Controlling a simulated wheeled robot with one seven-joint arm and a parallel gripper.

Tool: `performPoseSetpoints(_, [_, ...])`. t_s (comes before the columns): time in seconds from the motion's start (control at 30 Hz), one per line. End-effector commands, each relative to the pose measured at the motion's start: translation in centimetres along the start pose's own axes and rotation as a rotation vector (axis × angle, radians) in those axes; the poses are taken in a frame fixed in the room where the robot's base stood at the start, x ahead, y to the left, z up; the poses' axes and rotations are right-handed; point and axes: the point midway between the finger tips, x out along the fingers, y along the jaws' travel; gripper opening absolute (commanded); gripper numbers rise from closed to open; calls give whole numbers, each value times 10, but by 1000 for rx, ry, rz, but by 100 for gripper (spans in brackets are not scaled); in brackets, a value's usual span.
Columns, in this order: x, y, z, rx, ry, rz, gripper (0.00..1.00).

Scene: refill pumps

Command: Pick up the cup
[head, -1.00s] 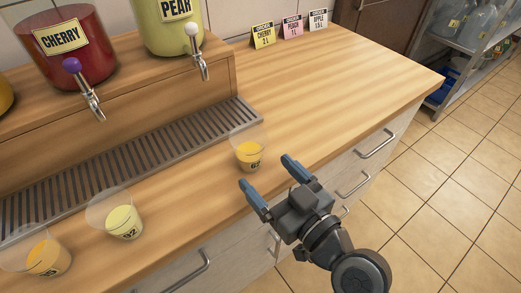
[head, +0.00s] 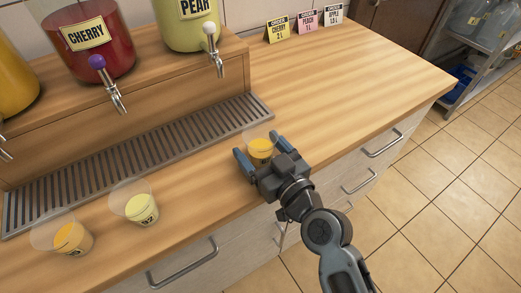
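A clear cup with orange liquid (head: 260,148) stands on the wooden counter just in front of the drip tray's right end. My gripper (head: 258,154) is at this cup with its blue fingers spread, one on each side. The gripper's body hides the cup's lower front. I cannot tell whether the fingers touch the cup. A cup with pale yellow liquid (head: 141,209) and another cup with orange liquid (head: 72,238) stand further left along the counter's front.
The cherry dispenser (head: 88,50) and pear dispenser (head: 190,22) stand on a raised wooden shelf behind the slotted drip tray (head: 150,160). Small order cards (head: 305,22) stand at the back. The counter's right side (head: 350,85) is clear.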

Motion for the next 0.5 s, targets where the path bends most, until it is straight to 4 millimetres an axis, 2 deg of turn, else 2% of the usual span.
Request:
performPoseSetpoints(0.07, [0, 0, 0, 0, 0, 0, 75])
performPoseSetpoints(0.5, [0, 0, 0, 0, 0, 1, 33])
